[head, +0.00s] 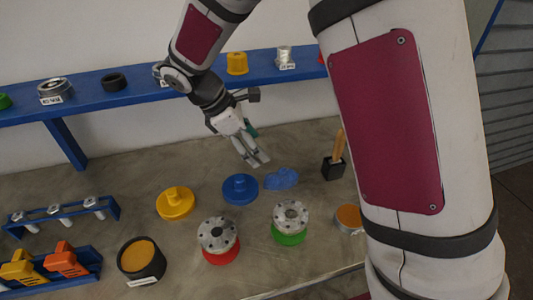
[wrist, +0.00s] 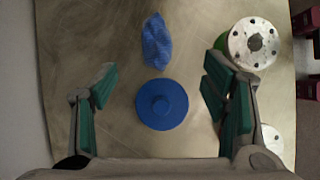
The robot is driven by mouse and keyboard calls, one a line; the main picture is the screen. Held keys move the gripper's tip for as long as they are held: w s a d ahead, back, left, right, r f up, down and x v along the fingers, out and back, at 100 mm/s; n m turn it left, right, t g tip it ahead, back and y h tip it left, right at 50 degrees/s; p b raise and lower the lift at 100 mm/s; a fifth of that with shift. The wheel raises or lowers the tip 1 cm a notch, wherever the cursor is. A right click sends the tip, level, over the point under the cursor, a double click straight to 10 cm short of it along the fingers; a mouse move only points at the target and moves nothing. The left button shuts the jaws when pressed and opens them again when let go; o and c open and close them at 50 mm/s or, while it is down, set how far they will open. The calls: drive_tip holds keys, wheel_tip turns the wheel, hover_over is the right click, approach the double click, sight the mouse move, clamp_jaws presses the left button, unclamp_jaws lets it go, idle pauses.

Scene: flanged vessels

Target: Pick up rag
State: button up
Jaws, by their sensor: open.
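The rag (head: 281,179) is a crumpled blue cloth lying on the bench, just right of a round blue lid with a knob (head: 240,188). In the wrist view the rag (wrist: 156,42) lies at the top middle, beyond the blue lid (wrist: 161,104). My gripper (head: 258,160) is above the bench, behind the rag and lid in the head view. In the wrist view my gripper (wrist: 160,88) is open and empty, with green pads far apart. The blue lid shows between its fingers, and the rag is farther out, not between them.
A yellow lid (head: 175,203) is at left. Flanged vessels on red (head: 218,236) and green (head: 290,218) bases stand in front. A blue shelf (head: 130,88) runs along the wall behind.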

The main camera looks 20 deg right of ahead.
wheel_tip(320, 180, down, 2)
drive_tip(key=w+a+n, duration=0.1)
approach(280, 175)
drive_tip(key=shift+h, duration=0.3)
drive_tip(key=f, duration=0.2)
drive_tip(key=d+f, duration=0.1)
drive_tip(key=f, duration=0.1)
drive_tip(key=shift+w+p, duration=0.1)
drive_tip(key=shift+p, duration=0.2)
drive_tip(key=shift+d+p+x, duration=0.15)
drive_tip(key=shift+p+x, duration=0.1)
drive_tip(key=shift+x, duration=1.1)
drive_tip(key=shift+d+p+x, duration=0.15)
drive_tip(key=shift+p+x, duration=0.05)
drive_tip(key=shift+x, duration=1.15)
drive_tip(key=shift+r, duration=0.25)
drive_tip(key=c, duration=1.2)
